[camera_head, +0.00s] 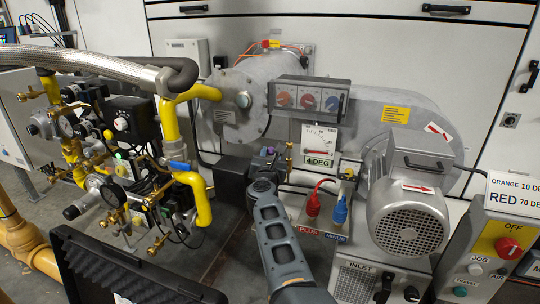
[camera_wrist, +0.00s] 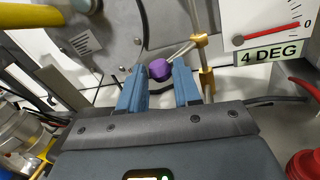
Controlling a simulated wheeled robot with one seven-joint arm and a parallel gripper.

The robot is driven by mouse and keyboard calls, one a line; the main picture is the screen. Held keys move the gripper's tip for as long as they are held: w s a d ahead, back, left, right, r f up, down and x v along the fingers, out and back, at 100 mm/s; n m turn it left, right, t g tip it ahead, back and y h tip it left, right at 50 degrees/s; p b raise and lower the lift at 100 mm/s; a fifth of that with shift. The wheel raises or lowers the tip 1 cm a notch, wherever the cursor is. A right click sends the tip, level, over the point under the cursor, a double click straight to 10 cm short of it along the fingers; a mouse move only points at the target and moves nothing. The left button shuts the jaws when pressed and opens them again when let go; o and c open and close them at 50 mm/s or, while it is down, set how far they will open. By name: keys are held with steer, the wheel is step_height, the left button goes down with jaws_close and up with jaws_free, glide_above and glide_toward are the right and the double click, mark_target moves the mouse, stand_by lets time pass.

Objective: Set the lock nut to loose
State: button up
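A purple knob (camera_wrist: 159,69), which may be the lock nut, shows in the wrist view just beyond my fingertips, in line with the gap between them. A thin metal lever beside it runs up to a brass fitting (camera_wrist: 200,41) on a brass rod. In the head view the purple part (camera_head: 268,151) is small, just above the end of my arm. My gripper (camera_wrist: 159,82) is open, with its two blue fingers apart and nothing clearly held. I cannot tell whether the fingers touch the knob. The head view barely shows the fingers.
The dial gauge (camera_head: 320,142) reading 4 DEG stands to the right. Red and blue plugs (camera_head: 313,204) and the motor blower (camera_head: 408,212) are further right. Yellow pipes and valves (camera_head: 201,195) crowd the left. A black open case (camera_head: 130,270) is at the front left.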

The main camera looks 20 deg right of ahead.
steer(key=o, duration=0.4)
steer(key=shift+c, duration=0.2)
steer(key=shift+s+a+r+p, duration=0.15)
steer(key=shift+s+a+p, duration=0.15)
steer(key=shift+s+p, duration=0.2)
steer(key=p+v, duration=0.3)
steer(key=v, duration=0.3)
steer(key=shift+s+p, duration=0.3)
steer(key=shift+s, duration=0.05)
